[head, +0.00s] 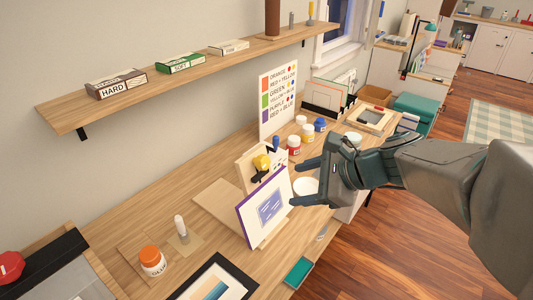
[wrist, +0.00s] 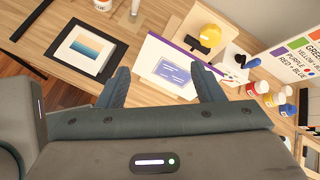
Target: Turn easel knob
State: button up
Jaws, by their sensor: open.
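The easel knob (head: 262,161) is a round yellow knob on the upper part of a small wooden tabletop easel (head: 247,168). In the wrist view the knob (wrist: 210,35) lies above and to the right of the space between my fingers. A white canvas with a purple edge (head: 250,227) leans on the easel's front and hides part of it. My gripper (head: 300,182) is open and empty, to the right of the knob and apart from it. In the wrist view its two fingers (wrist: 158,74) point toward the canvas.
Paint jars (head: 294,145) and a colour chart (head: 278,98) stand behind the easel. A glue jar (head: 152,261) and a framed picture (head: 213,284) are at the near left. A wall shelf (head: 190,68) hangs above the desk.

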aim_at(267, 162)
jog(key=w+d+f+m+t+y+b, duration=0.1)
jog(key=w+d+m+t+y+b, duration=0.15)
jog(key=w+m, duration=0.5)
jog(key=shift+t+h, duration=0.25)
jog(key=shift+h, duration=0.2)
jog(key=x, duration=1.4)
jog(key=shift+s+a, duration=0.2)
jog(key=shift+s, duration=0.2)
jog(key=shift+c, duration=0.3)
jog(key=c, duration=0.9)
